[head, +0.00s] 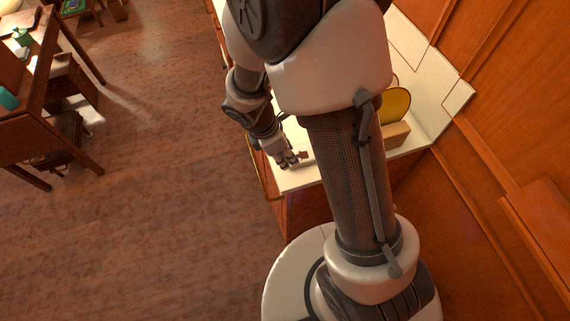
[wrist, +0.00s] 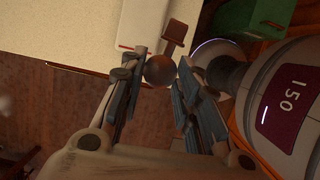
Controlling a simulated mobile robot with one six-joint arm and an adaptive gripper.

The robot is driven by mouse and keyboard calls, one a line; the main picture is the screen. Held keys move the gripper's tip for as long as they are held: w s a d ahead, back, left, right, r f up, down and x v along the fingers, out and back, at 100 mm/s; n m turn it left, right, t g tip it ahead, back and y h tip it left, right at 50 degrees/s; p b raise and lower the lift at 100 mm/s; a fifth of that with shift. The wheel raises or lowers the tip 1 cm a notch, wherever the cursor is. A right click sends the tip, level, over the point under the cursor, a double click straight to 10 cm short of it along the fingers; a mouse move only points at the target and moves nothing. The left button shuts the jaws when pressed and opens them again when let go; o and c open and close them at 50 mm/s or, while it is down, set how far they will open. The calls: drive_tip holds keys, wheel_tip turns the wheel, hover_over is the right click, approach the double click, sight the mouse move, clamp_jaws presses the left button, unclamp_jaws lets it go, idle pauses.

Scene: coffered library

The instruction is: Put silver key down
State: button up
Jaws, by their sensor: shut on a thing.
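My gripper (head: 287,160) is low over the front end of the pale counter (head: 300,180) in the head view. In the wrist view my gripper (wrist: 160,78) has its fingertips closed on the silver key (wrist: 173,38), which looks brownish in this light. The key's rounded dark end is between the fingertips, and its squarish end points away from the gripper. The key's small end (head: 303,154) also shows beside the fingers in the head view. I cannot tell whether the key touches the counter.
A yellow round thing (head: 397,105) and a wooden block (head: 398,133) stand farther right on the counter. The wrist view shows a white flat thing (wrist: 145,20) behind the key and a green box (wrist: 252,18) at upper right. The floor left of the counter is open.

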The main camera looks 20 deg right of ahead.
drive_tip(key=shift+f+b, duration=0.85)
drive_tip(key=shift+f, duration=1.4)
drive_tip(key=shift+f+b, duration=0.55)
drive_tip(key=shift+f, duration=0.1)
drive_tip(key=o, duration=1.1)
